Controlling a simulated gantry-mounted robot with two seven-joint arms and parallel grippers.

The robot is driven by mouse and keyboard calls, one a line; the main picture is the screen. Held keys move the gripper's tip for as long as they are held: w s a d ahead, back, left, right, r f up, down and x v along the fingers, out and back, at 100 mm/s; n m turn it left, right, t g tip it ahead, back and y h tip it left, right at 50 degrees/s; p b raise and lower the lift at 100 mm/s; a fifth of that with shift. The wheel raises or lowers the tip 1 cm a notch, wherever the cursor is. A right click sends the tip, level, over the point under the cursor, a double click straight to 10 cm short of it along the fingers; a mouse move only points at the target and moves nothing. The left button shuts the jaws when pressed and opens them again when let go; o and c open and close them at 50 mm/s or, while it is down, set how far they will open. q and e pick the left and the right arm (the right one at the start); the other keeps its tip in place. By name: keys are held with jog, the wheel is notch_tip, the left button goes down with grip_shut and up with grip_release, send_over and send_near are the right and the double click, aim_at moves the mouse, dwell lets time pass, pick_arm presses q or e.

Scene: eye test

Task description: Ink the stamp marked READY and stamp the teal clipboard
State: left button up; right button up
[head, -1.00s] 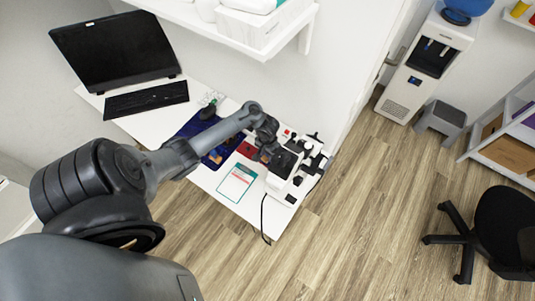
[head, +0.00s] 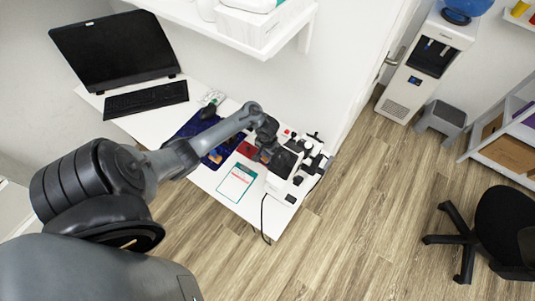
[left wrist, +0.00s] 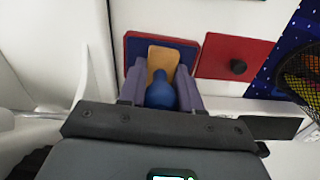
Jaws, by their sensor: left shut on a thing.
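My left gripper (head: 262,152) is over the right part of the desk. In the left wrist view its fingers (left wrist: 160,82) are shut on a stamp with a round blue handle (left wrist: 160,95) and a tan base (left wrist: 163,60). Behind the stamp is a red and dark blue pad (left wrist: 135,48); I cannot tell whether the base touches it. A red panel with a black knob (left wrist: 215,58) lies right of it. The teal clipboard (head: 224,189), with white paper on it, lies in front of the gripper, apart from it. No marking on the stamp is legible. My right gripper is not in view.
White and black equipment (head: 281,187) stands right of the gripper, near the desk's end. A dark blue mat (head: 190,128) lies to the left, with a black mesh holder (left wrist: 303,75) on it. A keyboard (head: 146,99) and monitor (head: 115,50) are farther left. A wall shelf (head: 262,45) hangs above.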

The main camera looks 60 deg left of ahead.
pick_arm(q)
jog(key=shift+f, duration=0.3)
dwell(1.4)
jog(key=shift+f, duration=0.15)
dwell(0.7)
jog(key=shift+p, duration=0.35)
notch_tip(320, 180, up, 3)
jog(key=p, duration=0.3)
jog(key=shift+f, duration=0.15)
notch_tip(320, 180, up, 5)
jog(key=p, duration=0.5)
jog(key=shift+f+p, duration=0.2)
jog(key=shift+p, duration=0.2)
